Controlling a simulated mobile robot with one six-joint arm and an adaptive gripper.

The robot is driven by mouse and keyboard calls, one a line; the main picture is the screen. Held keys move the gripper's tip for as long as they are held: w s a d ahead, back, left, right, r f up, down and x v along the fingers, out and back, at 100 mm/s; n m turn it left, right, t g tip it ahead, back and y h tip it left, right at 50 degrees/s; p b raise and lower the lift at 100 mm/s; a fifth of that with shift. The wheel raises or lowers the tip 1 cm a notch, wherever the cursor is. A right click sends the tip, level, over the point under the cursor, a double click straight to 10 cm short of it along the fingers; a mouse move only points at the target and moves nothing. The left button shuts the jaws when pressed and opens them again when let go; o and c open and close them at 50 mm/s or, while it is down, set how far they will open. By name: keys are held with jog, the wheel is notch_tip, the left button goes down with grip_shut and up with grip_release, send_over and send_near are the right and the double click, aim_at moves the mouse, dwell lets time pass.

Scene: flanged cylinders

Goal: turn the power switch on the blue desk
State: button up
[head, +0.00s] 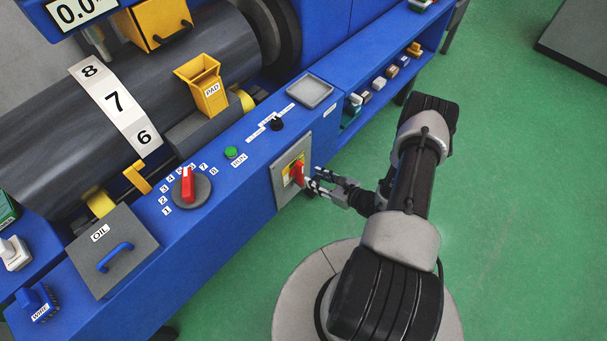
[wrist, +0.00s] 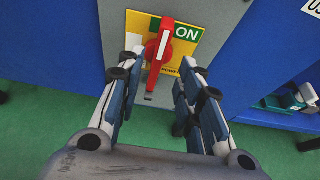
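The power switch is a red handle (head: 297,172) on a yellow plate, set in a grey panel (head: 279,184) on the front of the blue desk (head: 240,205). In the wrist view the red handle (wrist: 158,57) hangs down, slightly tilted, with its lower end to the left. A green ON label (wrist: 188,33) is at its upper right. My gripper (head: 316,182) is at the switch. In the wrist view its open fingers (wrist: 161,65) stand on either side of the handle, with gaps visible. I cannot tell whether the fingertips touch the plate.
On the desk top are a red dial (head: 187,187), a green RUN button (head: 231,153), a black knob (head: 277,123) and an OIL lid (head: 112,250) with a blue handle. A side shelf (head: 385,80) holds several small items. The green floor to the right is mostly clear.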

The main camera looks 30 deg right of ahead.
aim_at(302, 173)
jog(key=b+x, duration=0.1)
jog(key=x, duration=0.6)
jog(key=shift+c, duration=0.5)
grip_shut()
